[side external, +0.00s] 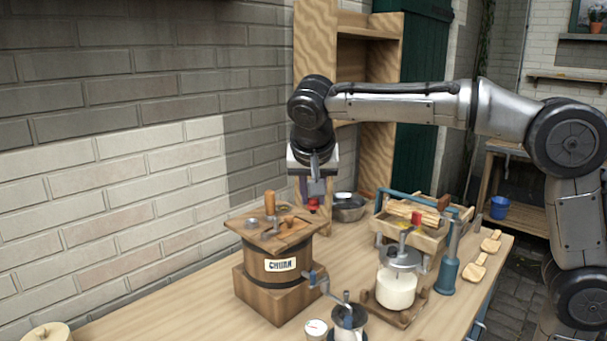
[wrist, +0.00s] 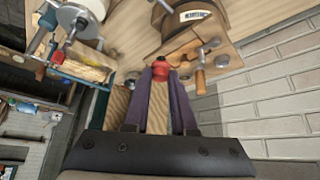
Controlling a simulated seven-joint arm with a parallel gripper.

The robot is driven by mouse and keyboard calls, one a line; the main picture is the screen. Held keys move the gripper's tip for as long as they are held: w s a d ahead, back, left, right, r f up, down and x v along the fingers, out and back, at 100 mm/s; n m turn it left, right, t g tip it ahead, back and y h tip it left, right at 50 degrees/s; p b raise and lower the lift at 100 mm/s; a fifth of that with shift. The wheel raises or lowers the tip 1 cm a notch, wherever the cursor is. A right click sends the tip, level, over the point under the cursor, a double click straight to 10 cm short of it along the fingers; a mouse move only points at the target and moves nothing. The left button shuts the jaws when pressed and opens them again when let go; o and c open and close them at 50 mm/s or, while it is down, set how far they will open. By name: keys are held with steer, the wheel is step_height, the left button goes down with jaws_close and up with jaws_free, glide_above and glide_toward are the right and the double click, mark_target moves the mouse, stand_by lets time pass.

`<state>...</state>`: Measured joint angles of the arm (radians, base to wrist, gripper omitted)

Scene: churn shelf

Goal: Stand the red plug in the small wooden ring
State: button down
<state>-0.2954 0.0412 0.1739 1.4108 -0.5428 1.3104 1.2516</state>
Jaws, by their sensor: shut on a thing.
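The red plug (side external: 313,205) is held between the fingertips of my gripper (side external: 316,190). In the wrist view, the plug (wrist: 160,71) sits at the ends of the two dark fingers, which are shut on it. My gripper points down, just above and beside the right rear edge of the wooden lid (side external: 255,233) on the churn. The lid also shows in the wrist view (wrist: 214,46), beyond the plug and to its right. I cannot clearly pick out the small wooden ring among the small fittings on the lid.
The churn (side external: 268,262) carries an upright wooden peg (side external: 270,203) on its lid. A metal bowl (side external: 348,208) stands behind. A wooden crate with a blue handle (side external: 433,236), a jar with a crank (side external: 396,288) and a blue-grey plunger (side external: 447,272) stand to the right.

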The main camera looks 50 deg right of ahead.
steer(key=shift+s+d+f+m+g, duration=1.6)
steer(key=shift+s+f+m, duration=1.5)
steer(key=shift+f, duration=1.4)
steer(key=shift+s+d+f+m+g, duration=1.25)
steer(key=shift+s+d+f+m, duration=0.9)
steer(key=shift+s+f, duration=2)
steer(key=shift+s+d+f+m+g, duration=1.5)
steer(key=shift+s+f+m, duration=1.5)
steer(key=shift+f, duration=1.8)
steer(key=shift+s+d+f, duration=0.1)
steer(key=shift+f, duration=1.1)
steer(key=c, duration=0.7)
jaws_free()
steer(key=c, duration=0.3)
steer(key=shift+c, duration=0.2)
steer(key=shift+r, duration=0.15)
